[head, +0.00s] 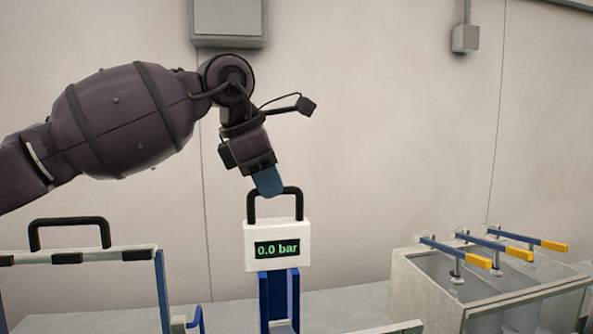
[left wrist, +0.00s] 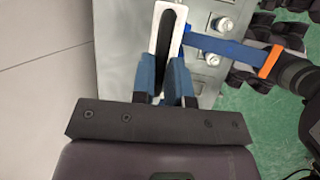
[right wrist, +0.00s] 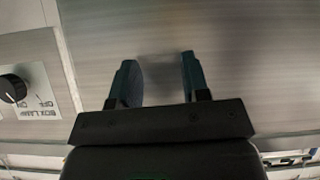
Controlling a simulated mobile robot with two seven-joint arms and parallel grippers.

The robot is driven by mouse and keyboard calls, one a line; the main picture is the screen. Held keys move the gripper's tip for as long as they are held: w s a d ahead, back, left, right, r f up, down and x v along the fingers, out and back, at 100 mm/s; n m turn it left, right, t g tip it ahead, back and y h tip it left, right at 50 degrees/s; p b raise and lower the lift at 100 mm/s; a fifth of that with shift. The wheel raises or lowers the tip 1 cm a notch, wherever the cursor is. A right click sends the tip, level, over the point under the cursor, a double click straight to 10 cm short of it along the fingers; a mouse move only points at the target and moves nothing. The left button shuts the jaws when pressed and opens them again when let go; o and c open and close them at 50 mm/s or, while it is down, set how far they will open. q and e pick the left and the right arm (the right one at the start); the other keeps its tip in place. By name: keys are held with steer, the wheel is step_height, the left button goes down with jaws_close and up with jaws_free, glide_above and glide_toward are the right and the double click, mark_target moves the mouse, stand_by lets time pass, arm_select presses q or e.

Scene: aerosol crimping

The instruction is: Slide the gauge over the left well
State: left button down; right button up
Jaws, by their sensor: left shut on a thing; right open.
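The gauge (head: 277,246) is a white box with a black arched handle and a green "0.0 bar" display. It appears upright in the head view, in front of or above a blue upright post (head: 265,300); I cannot tell whether they touch. In the left wrist view, blue fingers (left wrist: 162,85) flank the black handle over the white gauge top (left wrist: 159,38). My right gripper (right wrist: 156,80) is open and empty, facing a bare metal surface. I cannot identify the left well.
A grey open tank (head: 480,285) with several yellow-tipped clamps stands at the right. A white frame with a black handle (head: 68,222) stands at the left. The left wrist view shows a blue bar with an orange band (left wrist: 270,61). A lamp knob (right wrist: 12,88) is beside my right gripper.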

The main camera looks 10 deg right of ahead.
arm_select(q)
steer(key=a+p, duration=0.1)
steer(key=a, duration=0.5)
steer(key=c, duration=1.4)
jaws_free()
steer(key=shift+o, duration=1.4)
steer(key=shift+a, duration=0.25)
steer(key=shift+d, duration=0.1)
arm_select(e)
steer(key=shift+s+r, duration=0.35)
arm_select(q)
steer(key=shift+r, duration=0.1)
